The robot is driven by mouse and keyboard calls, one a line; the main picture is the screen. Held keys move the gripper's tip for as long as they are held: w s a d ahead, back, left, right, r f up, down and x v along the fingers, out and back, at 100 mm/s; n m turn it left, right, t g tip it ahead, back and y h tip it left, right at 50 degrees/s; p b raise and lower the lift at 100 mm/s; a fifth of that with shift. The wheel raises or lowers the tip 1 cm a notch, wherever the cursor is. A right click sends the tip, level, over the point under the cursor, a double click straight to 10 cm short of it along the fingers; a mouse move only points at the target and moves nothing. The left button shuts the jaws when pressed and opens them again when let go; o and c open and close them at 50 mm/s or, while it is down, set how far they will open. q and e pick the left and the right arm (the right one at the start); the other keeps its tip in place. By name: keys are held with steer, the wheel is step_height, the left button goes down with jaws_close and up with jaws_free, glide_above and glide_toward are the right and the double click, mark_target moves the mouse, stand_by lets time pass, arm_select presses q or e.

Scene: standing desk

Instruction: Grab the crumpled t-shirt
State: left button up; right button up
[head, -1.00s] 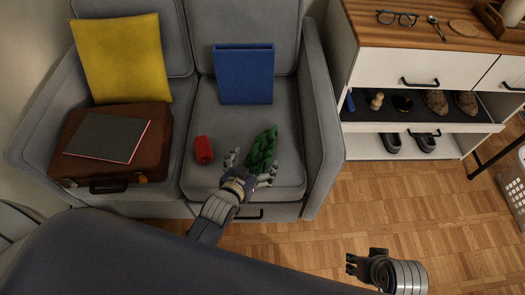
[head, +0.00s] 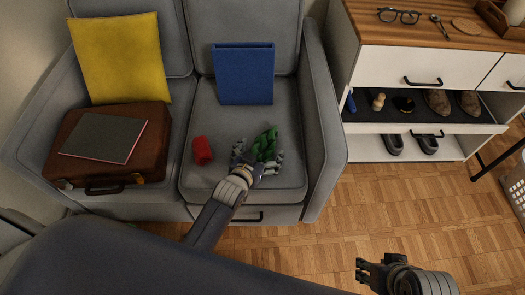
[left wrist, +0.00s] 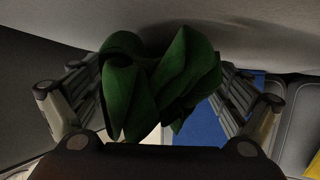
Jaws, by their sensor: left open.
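The crumpled t-shirt (head: 266,143) is a green bundle on the right seat cushion of the grey sofa in the head view. My left gripper (head: 258,160) is open at the shirt's near side, and its fingers partly hide it. In the left wrist view the green t-shirt (left wrist: 158,80) sits between the two spread fingers of my left gripper (left wrist: 160,100). I cannot tell whether the fingers touch the cloth. My right gripper (head: 362,270) is over the wooden floor at the lower right, away from the sofa; its opening is unclear.
A red cylinder-like object (head: 202,151) lies left of the shirt on the sofa (head: 228,112). A blue binder-like object (head: 244,75) leans on the backrest behind. A brown suitcase (head: 145,162) with a dark folder (head: 95,140) and a yellow cushion (head: 120,58) occupy the left seat.

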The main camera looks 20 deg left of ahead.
arm_select(q)
steer(key=c, duration=1.3)
steer(key=shift+o, duration=0.2)
steer(key=shift+r, duration=0.15)
